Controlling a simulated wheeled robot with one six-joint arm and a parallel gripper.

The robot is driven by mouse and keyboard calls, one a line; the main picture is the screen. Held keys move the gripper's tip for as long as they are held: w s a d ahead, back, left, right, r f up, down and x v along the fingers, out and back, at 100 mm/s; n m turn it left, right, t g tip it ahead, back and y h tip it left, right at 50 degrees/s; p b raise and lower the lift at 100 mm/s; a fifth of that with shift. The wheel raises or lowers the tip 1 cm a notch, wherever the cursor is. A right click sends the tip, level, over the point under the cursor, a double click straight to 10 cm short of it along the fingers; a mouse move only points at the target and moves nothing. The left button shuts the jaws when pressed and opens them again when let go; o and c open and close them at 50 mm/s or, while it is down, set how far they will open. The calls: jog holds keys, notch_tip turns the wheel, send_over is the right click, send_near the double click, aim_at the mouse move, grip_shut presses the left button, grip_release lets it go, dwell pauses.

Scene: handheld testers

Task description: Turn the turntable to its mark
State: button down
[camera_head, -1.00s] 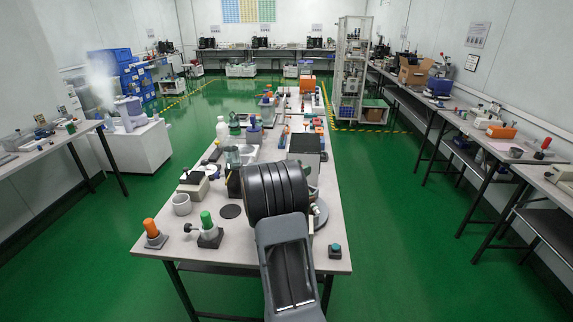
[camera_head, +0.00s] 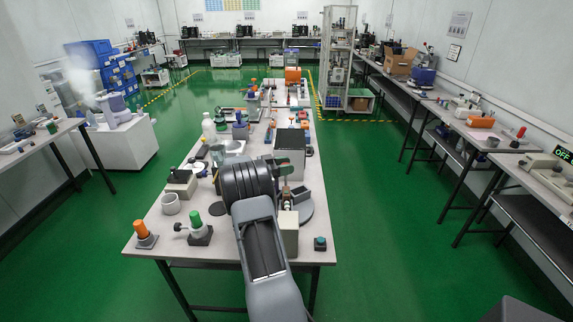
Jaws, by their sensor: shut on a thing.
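A dark grey round disc, which looks like the turntable (camera_head: 306,211), lies on the right side of the near bench. My arm and a beige box in front hide part of it, and I cannot make out its mark. My gripper (camera_head: 287,196) shows only in part, just beyond my big dark arm joint, at the left edge of the disc. It is shut on a small part there, seemingly of the turntable. Its fingertips are too small and covered to see clearly.
The beige box (camera_head: 288,234) stands close in front of the disc. A small dark block with a teal button (camera_head: 320,243) is at the front right. An orange-topped tester (camera_head: 143,233), a green-topped one (camera_head: 196,228) and a grey cup (camera_head: 170,204) stand left.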

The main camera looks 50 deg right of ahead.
jog(key=shift+r+m+g+y, duration=0.25)
jog(key=shift+m+g+y, duration=0.05)
jog(key=shift+g, duration=0.1)
dwell(0.3)
jog(key=c, duration=1)
grip_release()
jog(key=shift+d, duration=0.1)
jog(key=shift+o, duration=1.4)
jog(key=shift+f, duration=0.15)
jog(key=shift+w+a, duration=0.1)
jog(key=shift+a, duration=0.1)
jog(key=v, duration=1.3)
jog(key=shift+w+a+b, duration=0.15)
jog(key=shift+a+b, duration=0.05)
jog(key=shift+b, duration=0.15)
